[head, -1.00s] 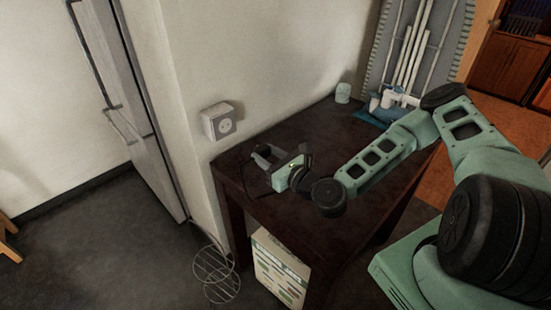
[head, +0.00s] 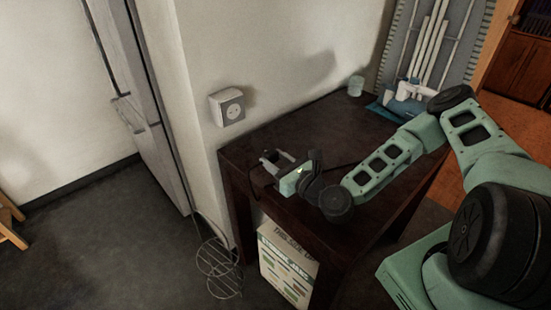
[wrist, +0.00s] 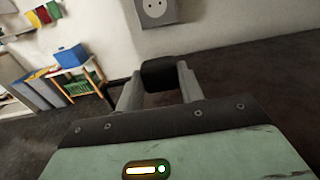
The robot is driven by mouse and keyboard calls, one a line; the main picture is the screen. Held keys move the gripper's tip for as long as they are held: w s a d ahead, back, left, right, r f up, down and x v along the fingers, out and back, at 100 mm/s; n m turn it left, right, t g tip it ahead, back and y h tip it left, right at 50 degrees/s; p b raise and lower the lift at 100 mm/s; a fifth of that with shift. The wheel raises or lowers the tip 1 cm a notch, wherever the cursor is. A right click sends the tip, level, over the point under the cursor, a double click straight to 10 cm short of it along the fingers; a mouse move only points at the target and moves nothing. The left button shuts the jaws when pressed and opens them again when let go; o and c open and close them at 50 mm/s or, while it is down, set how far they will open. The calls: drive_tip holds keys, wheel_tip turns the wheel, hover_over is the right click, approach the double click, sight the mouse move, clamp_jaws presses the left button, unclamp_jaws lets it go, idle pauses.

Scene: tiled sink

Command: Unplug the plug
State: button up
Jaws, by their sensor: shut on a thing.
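The white wall socket (head: 229,107) is on the wall at the table's back left corner, and its face is bare with its holes showing. It also shows in the wrist view (wrist: 155,10). My gripper (head: 268,158) is over the left part of the dark table, below and to the right of the socket, apart from it. In the wrist view its fingers are shut on the black plug (wrist: 163,73), which sits between the fingertips. The plug's prongs are hidden from both views.
The dark table (head: 350,130) has clear room in its middle. A small cup (head: 356,86) and a rack of white pipes (head: 420,55) stand at its back right. A white box (head: 287,265) and a wire stand (head: 219,265) are on the floor below.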

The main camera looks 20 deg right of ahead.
drive_tip(key=shift+f+b, duration=0.3)
drive_tip(key=shift+f, duration=0.45)
drive_tip(key=o, duration=1.4)
drive_tip(key=shift+c, duration=0.2)
drive_tip(key=shift+s, duration=0.1)
drive_tip(key=p+v, duration=0.2)
drive_tip(key=v, duration=0.6)
drive_tip(key=p+v, duration=0.2)
drive_tip(key=v, duration=0.6)
drive_tip(key=shift+s+r, duration=0.1)
drive_tip(key=shift+r, duration=0.1)
drive_tip(key=shift+s+d+f, duration=0.1)
drive_tip(key=shift+s+d, duration=0.05)
drive_tip(key=shift+s, duration=0.35)
